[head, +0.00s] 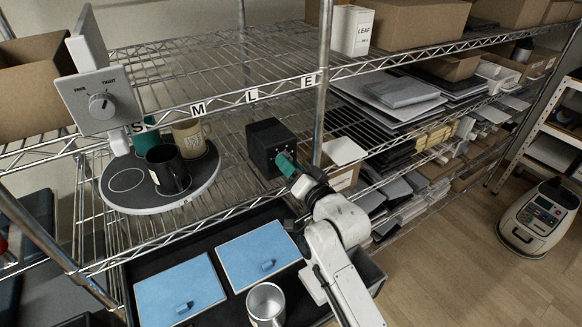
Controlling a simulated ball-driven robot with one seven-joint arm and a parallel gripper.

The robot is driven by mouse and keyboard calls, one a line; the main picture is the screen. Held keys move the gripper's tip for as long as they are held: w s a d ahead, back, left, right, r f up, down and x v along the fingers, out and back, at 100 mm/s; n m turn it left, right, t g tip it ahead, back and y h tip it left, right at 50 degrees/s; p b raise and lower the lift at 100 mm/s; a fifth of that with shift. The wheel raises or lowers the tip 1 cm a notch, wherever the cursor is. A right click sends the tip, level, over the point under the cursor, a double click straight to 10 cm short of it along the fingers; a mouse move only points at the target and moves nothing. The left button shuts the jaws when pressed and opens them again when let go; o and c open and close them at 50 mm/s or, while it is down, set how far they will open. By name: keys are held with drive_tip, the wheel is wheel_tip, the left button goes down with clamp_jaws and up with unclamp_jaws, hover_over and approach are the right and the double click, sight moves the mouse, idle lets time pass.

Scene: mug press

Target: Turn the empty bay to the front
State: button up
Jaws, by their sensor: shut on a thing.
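A round dark turntable (150,200) with a pale edge sits on the wire shelf at the left. A black mug (168,169) stands near its middle front, a beige mug (190,137) at its back right and a teal mug (146,138) behind. The empty bay (126,180), a bare white ring, lies at the turntable's left. A black box (266,140) with small white marks stands on the shelf to its right. My gripper (285,161) is at that box's near face, shut on a small part there. The part itself is mostly hidden by my teal fingers.
A panel with a FREE/TIGHT dial (101,104) stands above the turntable's left. A shelf post (321,95) rises just right of the black box. Below are two blue mats (181,278) and a pale mug (266,302).

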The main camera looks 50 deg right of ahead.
drive_tip(key=o, duration=1.1)
drive_tip(key=shift+c, duration=0.2)
drive_tip(key=b+v, duration=0.2)
drive_tip(key=v, duration=0.8)
drive_tip(key=shift+s, duration=0.35)
